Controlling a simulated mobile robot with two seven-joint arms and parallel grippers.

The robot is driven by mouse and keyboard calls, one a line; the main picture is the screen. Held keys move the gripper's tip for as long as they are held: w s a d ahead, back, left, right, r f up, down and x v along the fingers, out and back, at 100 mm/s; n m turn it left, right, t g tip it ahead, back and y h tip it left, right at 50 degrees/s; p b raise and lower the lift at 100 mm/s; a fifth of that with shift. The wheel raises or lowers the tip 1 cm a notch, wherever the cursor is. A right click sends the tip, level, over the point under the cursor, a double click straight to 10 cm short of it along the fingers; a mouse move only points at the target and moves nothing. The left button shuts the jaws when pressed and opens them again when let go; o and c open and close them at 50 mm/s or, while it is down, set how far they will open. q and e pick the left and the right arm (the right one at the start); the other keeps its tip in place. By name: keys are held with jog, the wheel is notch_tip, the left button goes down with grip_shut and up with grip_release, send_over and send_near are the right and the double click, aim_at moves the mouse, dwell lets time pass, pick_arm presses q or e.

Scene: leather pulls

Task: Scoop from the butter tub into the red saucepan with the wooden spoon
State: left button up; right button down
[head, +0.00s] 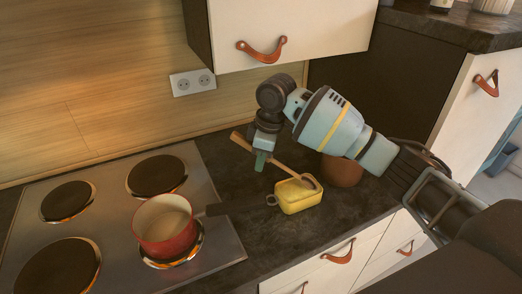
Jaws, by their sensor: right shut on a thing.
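The wooden spoon (290,171) slants down from upper left to lower right. My right gripper (262,158) is shut on its handle, with the handle's end sticking out to the left. The spoon's bowl end is at the right end of the yellow butter tub (298,200); I cannot tell whether it is inside the tub or just above it. The tub stands on the dark counter and has a small loop on its left side. The red saucepan (166,242) sits on a front burner, its dark handle pointing right. My left gripper is out of view.
A brown round pot (342,172) stands behind the tub, partly hidden by my right arm. The steel hob (110,190) has several burners. A white cabinet (295,30) hangs above the counter. Dark counter (245,215) lies clear between saucepan and tub.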

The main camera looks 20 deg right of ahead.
jog(key=shift+f, duration=2.3)
jog(key=shift+w+a, duration=0.1)
jog(key=shift+a, duration=0.05)
jog(key=shift+w+a, duration=0.3)
jog(key=shift+a, duration=0.2)
jog(key=shift+d, duration=0.1)
jog(key=shift+s+d, duration=0.45)
jog(key=shift+d, duration=0.2)
jog(key=shift+a, duration=0.1)
